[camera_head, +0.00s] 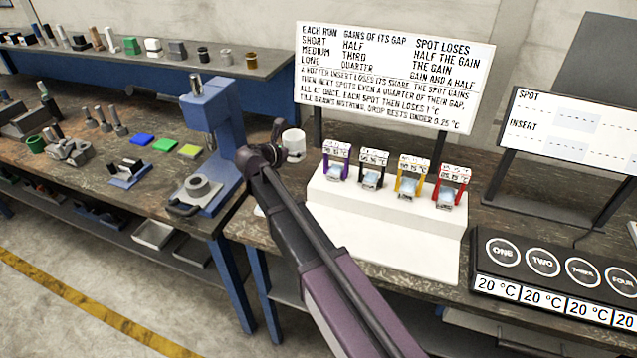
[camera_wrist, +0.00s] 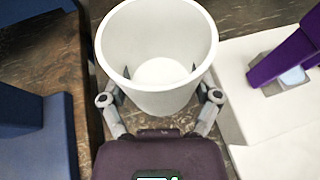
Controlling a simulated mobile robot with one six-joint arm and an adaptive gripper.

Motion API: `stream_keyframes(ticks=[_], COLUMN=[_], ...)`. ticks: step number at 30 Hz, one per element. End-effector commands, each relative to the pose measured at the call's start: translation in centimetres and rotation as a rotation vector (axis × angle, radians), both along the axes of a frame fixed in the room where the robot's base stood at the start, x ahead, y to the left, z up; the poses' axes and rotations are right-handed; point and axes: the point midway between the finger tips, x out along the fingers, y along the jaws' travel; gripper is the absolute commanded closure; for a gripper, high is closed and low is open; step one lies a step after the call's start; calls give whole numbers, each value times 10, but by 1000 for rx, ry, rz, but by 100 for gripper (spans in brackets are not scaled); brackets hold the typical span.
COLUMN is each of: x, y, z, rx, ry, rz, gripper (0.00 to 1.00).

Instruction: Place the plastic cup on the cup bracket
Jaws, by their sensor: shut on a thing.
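A white plastic cup (camera_head: 293,143) shows at the end of my arm in the head view, left of the white stepped stand (camera_head: 385,230). In the wrist view the cup (camera_wrist: 158,95) is upright, open at the top and looks empty inside. My gripper (camera_wrist: 160,105) is shut on the cup, one finger on each side of its lower wall. In the head view my gripper is mostly hidden behind my arm. I cannot tell which is the cup bracket.
A blue press (camera_head: 215,130) stands close on the left. A sign board (camera_head: 390,75) rises behind the stand. A dark panel (camera_head: 560,270) with round pads and "20 °C" labels lies at right. Small tools and coloured blocks cover the left bench.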

Motion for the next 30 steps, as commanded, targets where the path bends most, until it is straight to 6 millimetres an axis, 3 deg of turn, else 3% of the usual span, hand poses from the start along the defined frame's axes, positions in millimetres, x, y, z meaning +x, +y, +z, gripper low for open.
stream_keyframes(ticks=[16,30], x=[0,0], y=[0,0], z=[-52,-57], rx=[0,0], ry=[0,0], rz=[0,0], gripper=[76,76])
